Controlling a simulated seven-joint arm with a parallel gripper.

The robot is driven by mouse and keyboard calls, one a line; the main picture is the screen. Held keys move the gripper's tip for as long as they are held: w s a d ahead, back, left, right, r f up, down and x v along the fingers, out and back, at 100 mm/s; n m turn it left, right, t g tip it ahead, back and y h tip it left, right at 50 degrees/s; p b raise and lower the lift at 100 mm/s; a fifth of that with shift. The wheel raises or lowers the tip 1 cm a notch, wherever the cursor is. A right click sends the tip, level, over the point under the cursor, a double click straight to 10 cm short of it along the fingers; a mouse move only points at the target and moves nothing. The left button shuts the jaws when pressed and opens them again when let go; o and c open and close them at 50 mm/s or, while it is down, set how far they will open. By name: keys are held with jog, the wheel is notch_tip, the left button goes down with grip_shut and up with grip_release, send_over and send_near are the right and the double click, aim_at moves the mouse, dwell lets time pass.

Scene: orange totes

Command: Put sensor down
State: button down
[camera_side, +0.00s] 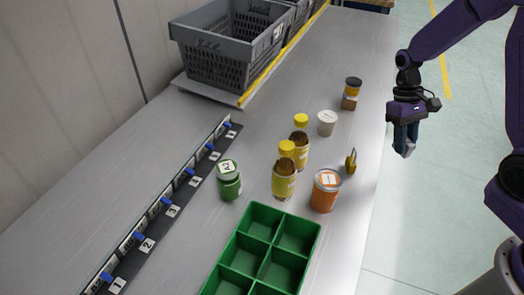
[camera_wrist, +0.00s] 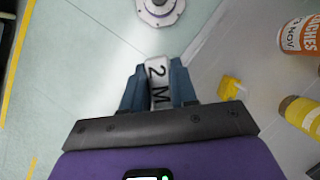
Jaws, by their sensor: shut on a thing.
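My gripper (camera_side: 404,148) hangs beyond the right edge of the table, above the floor, in the side view. In the wrist view my gripper (camera_wrist: 158,80) has its two blue fingers shut on a small whitish-grey piece (camera_wrist: 157,72) marked "2 M", probably the sensor. The held piece cannot be made out in the side view, and the fingers cover its sides. It touches nothing but the fingers as far as I can see.
On the grey table (camera_side: 310,30) stand a green jar (camera_side: 229,184), yellow-capped jars (camera_side: 284,180), an orange jar (camera_side: 325,191), a white cup (camera_side: 327,123) and a small yellow object (camera_side: 351,161).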

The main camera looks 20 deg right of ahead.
notch_tip(320, 180, up, 14)
jog(key=m+t+y, duration=0.4)
jog(key=m+t, duration=0.2)
jog(key=m, duration=1.7)
send_over(235, 154)
jog(key=s+a, duration=0.1)
jog(key=s, duration=0.3)
notch_tip(235, 154, down, 17)
jog(key=shift+f, duration=0.1)
jog(key=shift+n, duration=0.3)
jog(key=shift+f, duration=2.05)
jog(key=c, duration=0.9)
grip_release()
jog(key=shift+f, duration=0.15)
